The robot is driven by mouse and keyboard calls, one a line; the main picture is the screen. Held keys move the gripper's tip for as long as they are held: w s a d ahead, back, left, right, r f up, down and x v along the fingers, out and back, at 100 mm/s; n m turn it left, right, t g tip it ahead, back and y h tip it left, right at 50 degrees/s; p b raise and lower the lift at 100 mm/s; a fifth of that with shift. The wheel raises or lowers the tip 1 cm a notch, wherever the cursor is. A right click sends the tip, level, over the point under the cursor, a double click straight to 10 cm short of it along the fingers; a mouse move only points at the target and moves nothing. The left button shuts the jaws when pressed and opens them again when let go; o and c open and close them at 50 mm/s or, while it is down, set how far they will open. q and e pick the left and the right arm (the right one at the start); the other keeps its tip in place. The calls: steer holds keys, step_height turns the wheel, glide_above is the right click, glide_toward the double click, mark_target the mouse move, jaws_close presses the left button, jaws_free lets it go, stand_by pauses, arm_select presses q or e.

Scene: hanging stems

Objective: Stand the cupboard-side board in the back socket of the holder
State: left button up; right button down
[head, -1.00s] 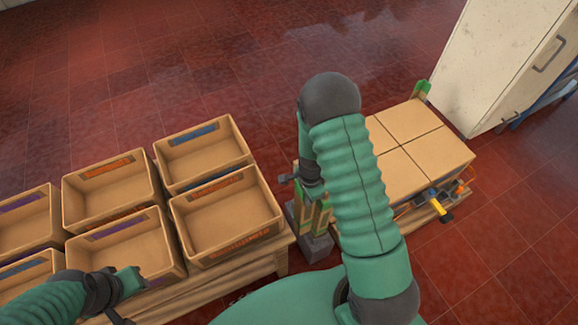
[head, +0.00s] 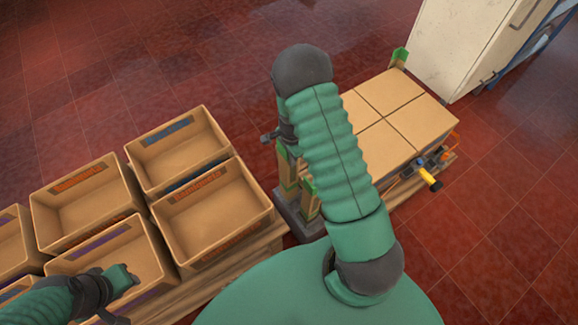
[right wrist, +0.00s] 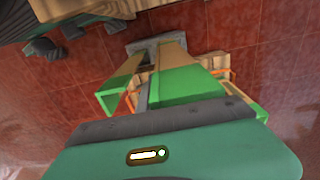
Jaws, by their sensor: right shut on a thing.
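My right gripper (head: 284,137) is shut on a tan board with a green end (right wrist: 185,82); I take it for the cupboard-side board. In the head view this board (head: 287,168) hangs upright below the gripper, at the grey holder (head: 302,228). A second green-ended board (head: 311,203) stands in the holder closer to me; it also shows in the right wrist view (right wrist: 120,92). The holder (right wrist: 143,46) is partly covered by the boards, so I cannot tell how deep the held one sits. My left gripper (head: 122,293) is open and empty over the crates.
Closed cartons (head: 400,105) lie on a low pallet to the right of the holder. A green-tipped post (head: 400,57) rises at their far corner, near a white cupboard (head: 462,45).

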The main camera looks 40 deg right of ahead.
steer(key=w+d+f+b, duration=0.2)
steer(key=d+f+b, duration=0.1)
steer(key=f+b, duration=0.4)
steer(key=shift+w+f, duration=0.25)
steer(key=shift+f, duration=1)
steer(key=shift+f+b, duration=0.4)
steer(key=shift+f, duration=0.1)
steer(key=c, duration=1.5)
jaws_free()
step_height(320, 180, up, 17)
steer(key=p, duration=0.3)
steer(key=shift+p, duration=0.4)
